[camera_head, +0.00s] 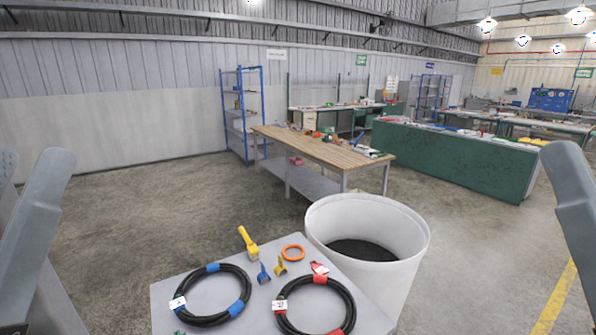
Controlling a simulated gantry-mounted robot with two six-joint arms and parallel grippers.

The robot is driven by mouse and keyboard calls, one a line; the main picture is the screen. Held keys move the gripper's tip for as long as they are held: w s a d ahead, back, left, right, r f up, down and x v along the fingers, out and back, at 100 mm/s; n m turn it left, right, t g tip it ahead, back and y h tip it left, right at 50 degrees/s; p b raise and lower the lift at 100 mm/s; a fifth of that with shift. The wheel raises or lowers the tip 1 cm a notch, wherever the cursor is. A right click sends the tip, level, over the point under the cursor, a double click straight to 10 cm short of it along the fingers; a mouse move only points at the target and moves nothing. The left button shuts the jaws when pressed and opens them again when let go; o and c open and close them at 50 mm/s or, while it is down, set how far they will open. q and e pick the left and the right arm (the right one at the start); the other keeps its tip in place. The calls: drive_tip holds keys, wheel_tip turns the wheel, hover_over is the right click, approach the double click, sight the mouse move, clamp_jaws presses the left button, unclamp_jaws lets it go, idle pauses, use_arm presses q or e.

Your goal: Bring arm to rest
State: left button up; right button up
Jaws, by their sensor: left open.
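My left arm comes in along the left edge, and my left gripper (18,328) shows only in small part at the bottom left corner, open, with nothing seen in it. My right arm shows at the right edge; its gripper is out of view. Both arms are apart from the grey table (165,292) at the bottom. On it lie a coiled black hose with blue bands (247,279) and a coiled black hose with red bands (350,300), the second cut off by the bottom edge.
A yellow tool (248,242), an orange ring (293,253) and small blue and yellow clips lie behind the hoses. A white bin (372,240) stands at the table's right. A wooden workbench (318,146) and a blue shelf rack (243,115) stand farther back. The floor at left is clear.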

wheel_tip(320, 180, up, 35)
drive_tip(key=p, duration=3.5)
drive_tip(key=shift+r, duration=0.15)
